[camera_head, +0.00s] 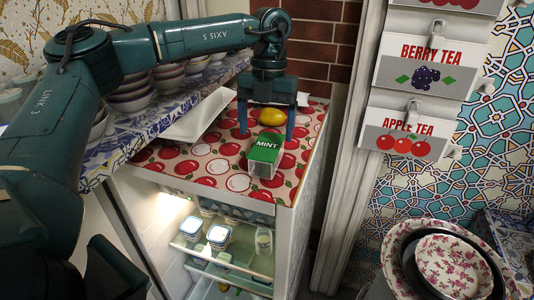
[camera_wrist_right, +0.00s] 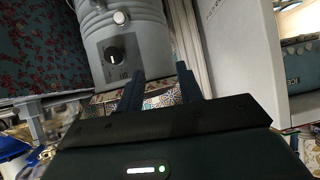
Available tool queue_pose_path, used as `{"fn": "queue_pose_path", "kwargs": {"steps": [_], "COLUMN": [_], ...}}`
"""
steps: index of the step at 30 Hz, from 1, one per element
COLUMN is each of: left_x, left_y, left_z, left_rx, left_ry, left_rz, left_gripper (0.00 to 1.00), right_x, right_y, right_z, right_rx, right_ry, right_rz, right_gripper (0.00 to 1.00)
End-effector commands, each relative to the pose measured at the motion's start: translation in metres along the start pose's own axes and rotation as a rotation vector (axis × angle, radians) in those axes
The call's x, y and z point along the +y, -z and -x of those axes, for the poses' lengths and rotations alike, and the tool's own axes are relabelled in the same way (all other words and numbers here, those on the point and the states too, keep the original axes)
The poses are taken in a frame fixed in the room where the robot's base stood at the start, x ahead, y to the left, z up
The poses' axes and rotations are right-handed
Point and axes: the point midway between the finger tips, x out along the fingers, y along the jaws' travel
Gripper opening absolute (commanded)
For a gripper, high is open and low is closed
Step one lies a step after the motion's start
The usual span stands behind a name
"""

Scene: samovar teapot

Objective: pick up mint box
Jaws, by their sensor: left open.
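The mint box (camera_head: 265,155) is green and white with "MINT" on it. It lies on the cherry-patterned top of the fridge (camera_head: 205,163), near its front edge. My left gripper (camera_head: 266,133) is open and points down, with its two fingers apart above and just behind the box. I cannot tell how far the fingertips are above the surface. A lemon (camera_head: 271,117) shows between the fingers, behind the box. My right gripper (camera_wrist_right: 162,93) shows in the right wrist view with its fingers apart and nothing between them. The mint box is not in that view.
A white tray (camera_head: 197,124) lies left of the lemon. Stacked bowls (camera_head: 133,95) stand on the patterned shelf at left. The fridge front is open, with jars (camera_head: 219,236) inside. A grey appliance (camera_wrist_right: 120,45) stands beyond my right gripper.

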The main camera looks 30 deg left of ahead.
Motion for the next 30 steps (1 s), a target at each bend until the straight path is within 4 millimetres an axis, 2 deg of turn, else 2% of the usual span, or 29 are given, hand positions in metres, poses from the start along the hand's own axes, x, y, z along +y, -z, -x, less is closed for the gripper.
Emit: {"fn": "queue_pose_path", "kwargs": {"steps": [5, 12, 15, 23, 30], "left_x": [0.0, -0.002, -0.002, -0.002, -0.002], "left_y": [-0.001, -0.008, -0.008, -0.009, -0.009], "left_z": [-0.011, -0.046, -0.055, -0.058, -0.057], "left_rx": [0.001, 0.001, 0.0, -0.001, -0.001], "left_ry": [-0.001, -0.001, 0.001, 0.001, 0.002], "left_rz": [0.0, -0.002, -0.001, 0.0, -0.001], "left_gripper": [0.8, 0.8, 0.8, 0.8, 0.6], "right_x": [0.001, 0.004, 0.005, 0.006, 0.006], "right_y": [-0.001, 0.007, 0.007, 0.003, 0.003], "right_z": [0.001, 0.003, 0.002, 0.001, 0.001], "right_rx": [-0.007, -0.007, -0.009, -0.017, -0.017], "right_ry": [-0.002, -0.013, -0.015, -0.018, -0.019], "right_rz": [0.0, -0.002, -0.005, -0.006, -0.005], "right_gripper": [0.36, 0.36, 0.36, 0.36, 0.36]}}
